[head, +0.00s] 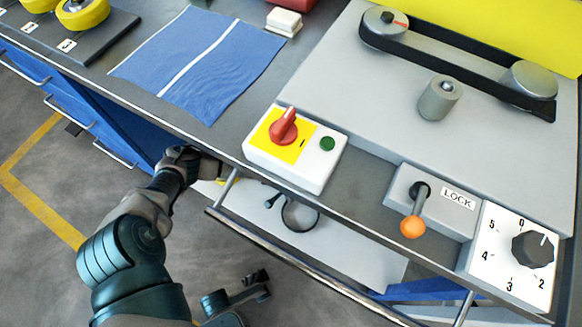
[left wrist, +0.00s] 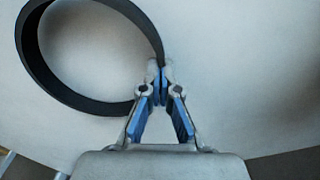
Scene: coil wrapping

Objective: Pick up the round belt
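The round belt (head: 301,216) is a black ring on the pale floor of the open drawer, partly hidden by the counter edge. In the left wrist view the belt (left wrist: 32,70) is a large, thin-walled loop at upper left. My left gripper (left wrist: 161,86) has its blue-padded fingers brought together at the belt's right side, with the band's wall running in between the tips. In the head view my left arm reaches to the drawer from the left, and a dark fingertip (head: 271,201) shows beside the ring.
The drawer's front rail (head: 300,270) runs below the belt. Above stand a switch box (head: 265,157) with a red knob, an orange-tipped lock lever (head: 412,227) and a dial panel (head: 500,270). Another black belt (head: 455,62) spans two pulleys. A blue cloth (head: 200,65) lies on the counter.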

